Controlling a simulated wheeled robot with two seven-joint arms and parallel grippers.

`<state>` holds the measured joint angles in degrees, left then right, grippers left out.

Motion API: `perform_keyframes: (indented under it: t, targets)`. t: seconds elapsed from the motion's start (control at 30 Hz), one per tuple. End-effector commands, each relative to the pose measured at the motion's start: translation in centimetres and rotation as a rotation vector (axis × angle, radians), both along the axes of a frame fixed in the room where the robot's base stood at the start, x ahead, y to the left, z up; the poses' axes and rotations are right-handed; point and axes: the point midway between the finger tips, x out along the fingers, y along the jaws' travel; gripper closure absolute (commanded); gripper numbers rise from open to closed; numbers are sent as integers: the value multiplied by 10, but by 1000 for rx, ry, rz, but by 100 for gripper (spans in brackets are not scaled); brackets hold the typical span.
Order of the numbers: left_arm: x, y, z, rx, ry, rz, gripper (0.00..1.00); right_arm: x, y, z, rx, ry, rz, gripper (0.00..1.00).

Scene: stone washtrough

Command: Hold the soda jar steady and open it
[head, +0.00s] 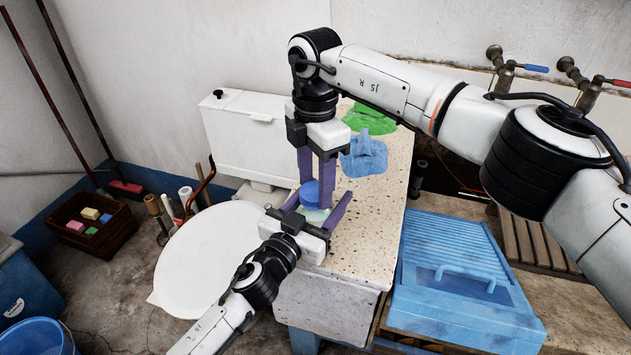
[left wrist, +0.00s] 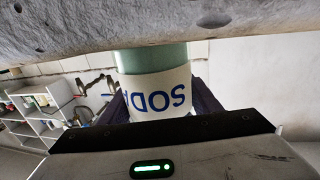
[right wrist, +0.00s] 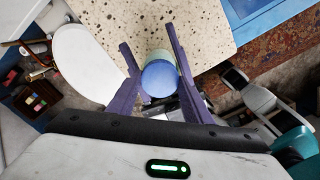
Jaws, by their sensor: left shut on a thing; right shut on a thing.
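The soda jar (head: 315,214) stands upright at the near left edge of the speckled stone slab (head: 375,225). Its pale greenish body and white label with blue "SODA" letters show upside down in the left wrist view (left wrist: 158,92). My left gripper (head: 318,213) is shut on the jar's body from the front. The round blue lid (head: 309,193) is at the jar's top; it shows from above in the right wrist view (right wrist: 160,78). My right gripper (head: 318,186) points down and is shut on the lid. I cannot tell whether the lid is loose.
A blue cloth (head: 364,155) and a green cloth (head: 368,118) lie behind on the slab. A blue washboard (head: 455,260) is to the right. A white round disc (head: 215,258) and a white tank (head: 248,138) are to the left. The slab's middle is clear.

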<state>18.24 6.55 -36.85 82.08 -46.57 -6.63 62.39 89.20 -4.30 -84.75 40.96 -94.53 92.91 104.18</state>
Motion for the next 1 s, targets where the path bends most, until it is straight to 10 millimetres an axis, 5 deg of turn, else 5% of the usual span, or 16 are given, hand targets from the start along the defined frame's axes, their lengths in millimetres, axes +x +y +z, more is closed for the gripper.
perform_keyframes:
  t: [1.0]
  targets:
    - [0,0,-1,2,1,0,100,-1,1,2,0,-2,2288,81]
